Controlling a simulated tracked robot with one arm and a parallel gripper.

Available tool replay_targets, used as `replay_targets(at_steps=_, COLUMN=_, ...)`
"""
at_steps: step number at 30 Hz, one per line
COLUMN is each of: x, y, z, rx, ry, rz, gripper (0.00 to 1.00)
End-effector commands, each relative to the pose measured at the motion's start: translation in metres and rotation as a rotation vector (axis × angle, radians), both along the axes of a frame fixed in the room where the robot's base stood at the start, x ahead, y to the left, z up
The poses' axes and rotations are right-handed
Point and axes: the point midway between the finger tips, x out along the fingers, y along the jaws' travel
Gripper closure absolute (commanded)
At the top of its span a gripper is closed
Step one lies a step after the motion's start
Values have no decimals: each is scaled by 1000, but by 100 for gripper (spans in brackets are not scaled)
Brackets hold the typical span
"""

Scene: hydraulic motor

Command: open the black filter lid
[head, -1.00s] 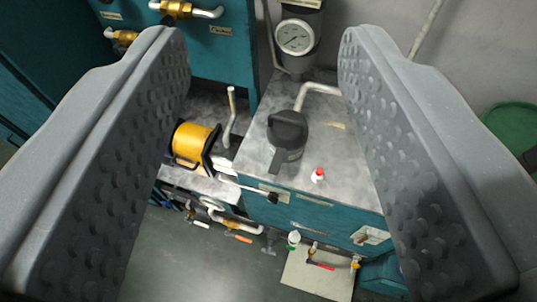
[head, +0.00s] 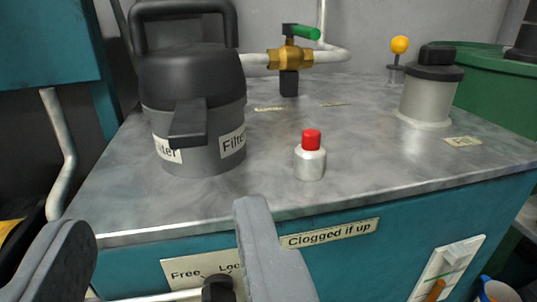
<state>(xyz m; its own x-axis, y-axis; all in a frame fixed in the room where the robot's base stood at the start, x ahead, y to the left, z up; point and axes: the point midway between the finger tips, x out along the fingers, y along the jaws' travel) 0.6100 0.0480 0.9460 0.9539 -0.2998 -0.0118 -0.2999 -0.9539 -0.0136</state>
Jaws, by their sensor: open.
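The black filter lid (head: 190,75) sits on a dark grey filter body (head: 205,160) on the metal counter, left of centre. The lid has a loop handle (head: 142,30) at its top and a black lever (head: 188,125) on its front. The lid looks closed on the body. "Filter" labels show below it. My gripper (head: 162,222) is open and empty, low in the view. Its two grey fingers are in front of the counter edge, nearer than the filter, apart from the lid and below it.
A white indicator with a red cap (head: 311,155) stands right of the filter, above a "Clogged if up" label (head: 330,232). A brass valve with a green handle (head: 292,55) is behind. A Free/Lock knob (head: 218,288) is at the bottom, between my fingers. A grey cylinder (head: 428,95) stands at right.

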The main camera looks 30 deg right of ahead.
Motion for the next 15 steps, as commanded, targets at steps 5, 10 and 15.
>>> replay_targets(at_steps=5, x=4, y=-6, z=-3, rx=-18, ry=-8, rz=-10, gripper=56)
replay_targets(at_steps=10, x=23, y=-14, z=-3, rx=-18, ry=-5, rz=-13, gripper=56)
replay_targets(at_steps=15, x=48, y=-21, z=-3, rx=-16, ry=-11, rz=-11, gripper=56)
